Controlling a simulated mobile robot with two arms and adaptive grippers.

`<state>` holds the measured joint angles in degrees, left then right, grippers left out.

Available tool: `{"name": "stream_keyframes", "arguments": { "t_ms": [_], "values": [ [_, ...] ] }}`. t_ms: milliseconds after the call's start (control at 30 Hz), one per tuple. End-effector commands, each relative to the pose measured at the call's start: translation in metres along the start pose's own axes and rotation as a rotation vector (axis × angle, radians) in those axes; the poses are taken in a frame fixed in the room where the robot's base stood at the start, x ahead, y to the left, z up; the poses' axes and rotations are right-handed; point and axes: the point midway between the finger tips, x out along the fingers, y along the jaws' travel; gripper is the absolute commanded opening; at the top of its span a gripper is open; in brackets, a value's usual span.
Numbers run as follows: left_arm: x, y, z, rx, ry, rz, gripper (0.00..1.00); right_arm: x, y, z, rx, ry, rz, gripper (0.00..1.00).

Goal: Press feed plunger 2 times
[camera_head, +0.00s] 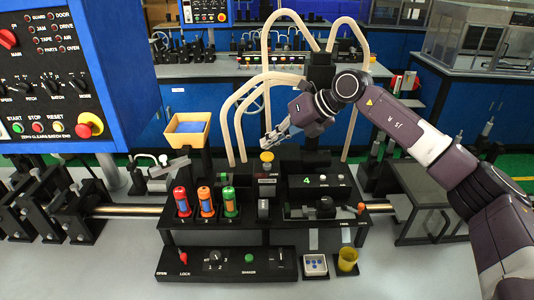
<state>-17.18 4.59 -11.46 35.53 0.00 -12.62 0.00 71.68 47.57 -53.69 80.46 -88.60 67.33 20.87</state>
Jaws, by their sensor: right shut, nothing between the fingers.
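A yellow round knob (267,156) stands upright on the black machine in the middle of the head view and looks like the feed plunger, though no label on it is readable. My right gripper (267,141) comes in from the right, shut and empty. Its fingertips appear just above the knob, and I cannot tell whether they touch it. A green 4 shows on a black box (330,186) right of the knob. My left gripper is not in view.
Red, orange and green capped cylinders (206,200) stand left of the knob. A yellow hopper (187,130) stands behind them. Pale curved tubes (241,112) rise close to my gripper. A blue control panel (70,75) fills the upper left. A yellow cup (347,261) stands at the front right.

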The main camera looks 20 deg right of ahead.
Motion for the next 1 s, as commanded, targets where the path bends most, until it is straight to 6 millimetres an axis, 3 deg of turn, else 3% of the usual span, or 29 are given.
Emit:
{"name": "stream_keyframes", "arguments": {
  "t_ms": [400, 1000],
  "values": [
    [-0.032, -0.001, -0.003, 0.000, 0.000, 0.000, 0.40, -0.031, 0.022, 0.023, 0.000, -0.001, 0.000, 0.00],
    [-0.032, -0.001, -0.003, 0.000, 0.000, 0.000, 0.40, -0.032, 0.023, 0.023, 0.000, -0.001, 0.000, 0.00]
  ]
}}
